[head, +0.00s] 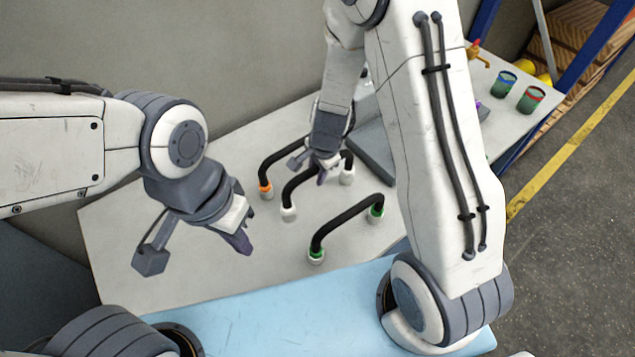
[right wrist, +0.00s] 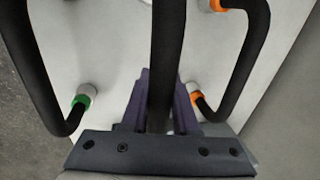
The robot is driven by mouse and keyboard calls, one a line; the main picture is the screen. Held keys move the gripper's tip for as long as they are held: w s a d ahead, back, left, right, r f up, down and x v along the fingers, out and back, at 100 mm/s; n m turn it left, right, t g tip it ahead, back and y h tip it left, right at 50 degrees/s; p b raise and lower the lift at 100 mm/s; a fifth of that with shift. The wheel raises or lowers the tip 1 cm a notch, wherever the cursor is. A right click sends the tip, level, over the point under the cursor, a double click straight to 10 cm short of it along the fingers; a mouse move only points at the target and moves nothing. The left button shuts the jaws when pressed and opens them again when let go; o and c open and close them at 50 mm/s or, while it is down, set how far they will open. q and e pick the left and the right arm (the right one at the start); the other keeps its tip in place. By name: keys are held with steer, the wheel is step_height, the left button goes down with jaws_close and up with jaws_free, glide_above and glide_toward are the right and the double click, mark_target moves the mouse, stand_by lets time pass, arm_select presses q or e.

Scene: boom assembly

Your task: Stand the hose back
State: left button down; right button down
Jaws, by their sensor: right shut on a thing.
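Three black hoses with coloured end fittings are on the pale table. My right gripper (head: 322,174) is shut on the middle, white-ended hose (head: 299,189). In the right wrist view this hose (right wrist: 166,50) runs between my fingers (right wrist: 160,105). The orange-ended hose (head: 285,155) is behind it, its far end hidden by my right arm; it also shows at right in the right wrist view (right wrist: 245,60). The green-ended hose (head: 345,215) arches nearer the front. My left gripper (head: 240,240) hangs apart from the hoses, pointing down; its finger gap is unclear.
The pale table (head: 190,265) is bare at left. A grey object (head: 373,150) lies beside the right gripper. Two dark green cups (head: 531,99) stand at the far right. A light blue surface (head: 270,310) is in front. Wooden pallets (head: 570,40) are beyond the table.

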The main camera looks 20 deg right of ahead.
steer(key=shift+f+b, duration=1.6)
steer(key=shift+f, duration=0.3)
steer(key=shift+f, duration=0.25)
steer(key=c, duration=0.7)
jaws_free()
steer(key=shift+r, duration=0.1)
